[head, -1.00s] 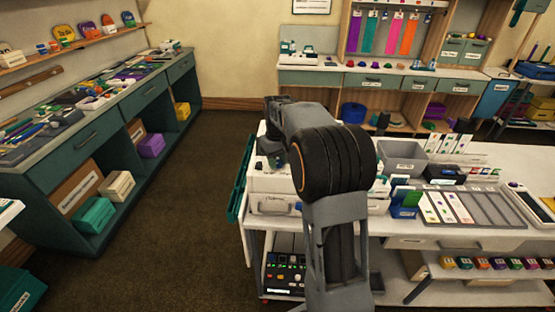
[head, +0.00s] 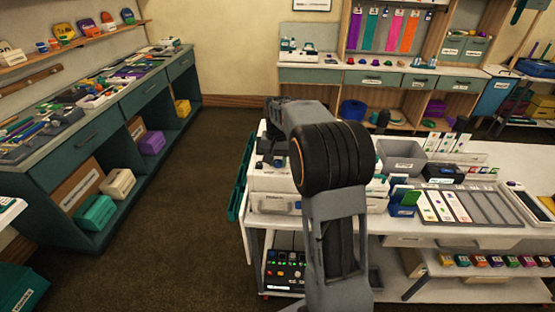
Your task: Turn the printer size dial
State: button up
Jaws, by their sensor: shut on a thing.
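A white printer (head: 272,203) stands at the left end of the white worktable, in the head view. My arm reaches up and over it, and its big black elbow joint covers the printer's right part. My gripper (head: 277,161) shows only as a small dark shape low over the printer's top, behind the arm. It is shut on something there. The size dial cannot be made out; it is hidden or too small at the gripper.
Right of my arm, the worktable holds a grey bin (head: 402,156), a blue card holder (head: 403,201) and a sorting tray (head: 497,207). A green panel (head: 239,180) hangs at the table's left end. The brown floor on the left is clear.

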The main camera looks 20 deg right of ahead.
dwell(0.4)
jog(key=o, duration=0.9)
notch_tip(320, 180, up, 14)
jog(key=shift+f, duration=0.1)
jog(key=shift+w, duration=0.1)
dwell(0.5)
jog(key=n+t, duration=0.1)
jog(key=n, duration=0.1)
send_near(277, 160)
jog(key=s+a+f, duration=0.2)
jog(key=s, duration=0.1)
jog(key=s+a+f+n+t, duration=0.1)
jog(key=s+a, duration=0.1)
jog(key=s, duration=0.4)
jog(key=s+a+f+n+t, duration=0.1)
jog(key=s+a, duration=0.2)
jog(key=s, duration=0.3)
jog(key=s+a+f+n+t, duration=0.1)
jog(key=s+a+n, duration=0.1)
jog(key=s, duration=0.4)
jog(key=shift+s+a+f, duration=0.2)
jog(key=shift+s+a, duration=0.2)
jog(key=shift+a, duration=0.35)
